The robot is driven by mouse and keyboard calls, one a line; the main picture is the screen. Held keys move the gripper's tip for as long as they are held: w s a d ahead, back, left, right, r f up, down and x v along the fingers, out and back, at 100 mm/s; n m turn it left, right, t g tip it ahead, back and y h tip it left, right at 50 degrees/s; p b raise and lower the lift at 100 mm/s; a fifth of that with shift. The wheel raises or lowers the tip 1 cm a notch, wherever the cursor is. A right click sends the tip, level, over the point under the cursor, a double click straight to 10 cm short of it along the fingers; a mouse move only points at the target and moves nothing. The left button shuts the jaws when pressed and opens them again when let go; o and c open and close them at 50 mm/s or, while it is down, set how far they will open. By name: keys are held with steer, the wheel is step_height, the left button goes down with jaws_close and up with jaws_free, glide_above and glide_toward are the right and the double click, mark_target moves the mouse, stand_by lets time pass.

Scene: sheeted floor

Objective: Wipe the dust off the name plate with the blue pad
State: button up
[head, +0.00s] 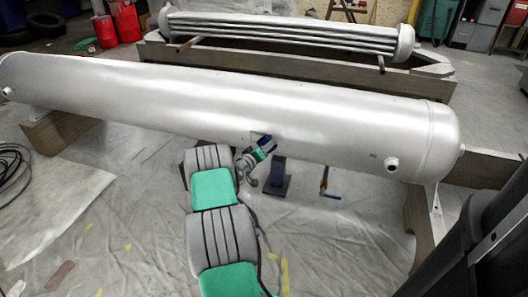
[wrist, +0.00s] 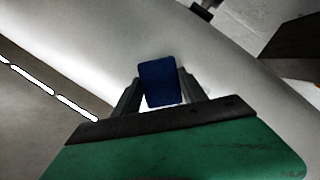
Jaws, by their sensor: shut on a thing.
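My gripper (head: 264,147) is shut on the blue pad (wrist: 158,80), which stands upright between its two fingers in the wrist view. In the head view the blue pad (head: 268,143) is at the lower front side of the big silver tank (head: 330,115). I cannot tell whether the pad touches the tank. A small darker edge (head: 256,134) shows on the tank just left of the pad; it may be the name plate, mostly hidden by the pad and my gripper. No dust can be made out.
A dark blue post with a flat foot (head: 276,182) stands on the sheeted floor just right of my gripper. A rod with a blue end (head: 325,184) is farther right. Wooden supports (head: 60,130) hold the tank.

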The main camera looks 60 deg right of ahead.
mark_target(259, 145)
steer(key=shift+w+d+b, duration=0.15)
steer(key=shift+d+b, duration=0.55)
steer(key=shift+d, duration=0.25)
stand_by(0.5)
steer(key=w+b, duration=0.2)
steer(key=shift+w+a+f, duration=0.2)
steer(key=shift+w+a, duration=0.1)
steer(key=shift+w+a+r+b, duration=0.15)
steer(key=shift+w+b, duration=0.25)
steer(key=shift+w, duration=0.35)
steer(key=w+b, duration=0.2)
steer(key=w, duration=0.1)
steer(key=shift+a+f+b, duration=0.1)
steer(key=shift+f+b, duration=0.1)
steer(key=shift+b, duration=0.1)
steer(key=shift+w+a+r+b, duration=0.1)
steer(key=shift+w+r+b, duration=0.1)
steer(key=shift+w+b, duration=0.15)
steer(key=shift+r, duration=0.15)
steer(key=shift+s+d+p, duration=0.25)
steer(key=shift+s+p, duration=0.15)
steer(key=shift+s, duration=0.9)
steer(key=shift+s+d+p, duration=0.2)
steer(key=shift+s+p, duration=0.15)
steer(key=shift+s, duration=1)
steer(key=shift+s+d+p, duration=0.25)
steer(key=shift+s+p, duration=0.15)
steer(key=shift+s, duration=0.9)
